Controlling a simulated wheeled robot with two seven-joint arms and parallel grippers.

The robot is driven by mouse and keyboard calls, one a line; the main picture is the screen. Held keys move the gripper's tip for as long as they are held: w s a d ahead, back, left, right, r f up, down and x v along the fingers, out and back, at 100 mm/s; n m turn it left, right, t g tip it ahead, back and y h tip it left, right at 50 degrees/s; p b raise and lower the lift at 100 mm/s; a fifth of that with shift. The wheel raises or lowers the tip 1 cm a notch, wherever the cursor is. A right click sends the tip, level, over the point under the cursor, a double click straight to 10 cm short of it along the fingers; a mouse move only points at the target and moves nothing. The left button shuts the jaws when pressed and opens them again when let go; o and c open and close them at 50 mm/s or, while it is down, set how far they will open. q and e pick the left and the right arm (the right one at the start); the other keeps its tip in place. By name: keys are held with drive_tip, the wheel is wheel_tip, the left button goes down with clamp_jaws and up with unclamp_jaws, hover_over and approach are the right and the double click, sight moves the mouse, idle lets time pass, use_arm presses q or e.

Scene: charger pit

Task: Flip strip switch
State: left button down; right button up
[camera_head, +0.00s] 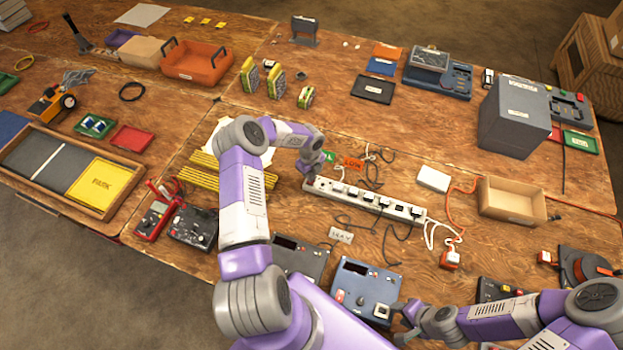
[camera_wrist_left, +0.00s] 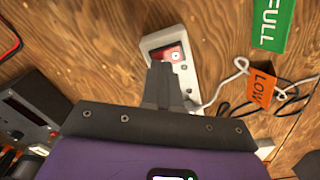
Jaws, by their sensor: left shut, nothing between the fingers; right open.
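A white power strip (camera_head: 381,205) lies on the wooden table in the head view, with several black plugs along it. Its left end carries a red switch, seen in the left wrist view as a red rocker (camera_wrist_left: 175,54) in the white end of the strip (camera_wrist_left: 150,42). My left gripper (camera_head: 311,180) is shut and empty over that end. In the left wrist view its fingertips (camera_wrist_left: 160,68) are right beside the switch; I cannot tell whether they touch it. My right gripper (camera_head: 399,322) is open at the bottom of the head view, near a blue charger box.
An orange LOW tag (camera_head: 353,163) and a green FULL tag (camera_wrist_left: 272,22) lie near the strip's switch end. Black cables lie around the strip. A blue charger box (camera_head: 352,290) stands in front, and an open cardboard box (camera_head: 512,203) is to the right.

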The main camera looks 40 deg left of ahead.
use_arm(q)
drive_tip(key=shift+f+b, duration=0.7)
drive_tip(key=shift+f, duration=0.05)
use_arm(e)
drive_tip(key=shift+f, duration=0.75)
use_arm(q)
drive_tip(key=shift+s+d+f+b, duration=0.15)
drive_tip(key=shift+f+b, duration=0.15)
drive_tip(key=shift+b, duration=0.15)
use_arm(e)
drive_tip(key=shift+s+d+f, duration=0.1)
drive_tip(key=shift+d+f, duration=0.1)
drive_tip(key=shift+f, duration=0.15)
use_arm(q)
drive_tip(key=shift+a+r+p, duration=0.15)
drive_tip(key=shift+r+p, duration=0.3)
drive_tip(key=shift+r, duration=0.25)
drive_tip(key=shift+a+r+p, duration=0.1)
drive_tip(key=shift+r+p, duration=0.3)
drive_tip(key=shift+r, duration=0.25)
use_arm(e)
drive_tip(key=shift+a+r, duration=0.15)
drive_tip(key=shift+r, duration=0.5)
use_arm(q)
drive_tip(key=shift+d+r+p, duration=0.1)
drive_tip(key=shift+r+p, duration=1)
drive_tip(key=shift+r, duration=0.95)
use_arm(e)
drive_tip(key=shift+r, duration=1.2)
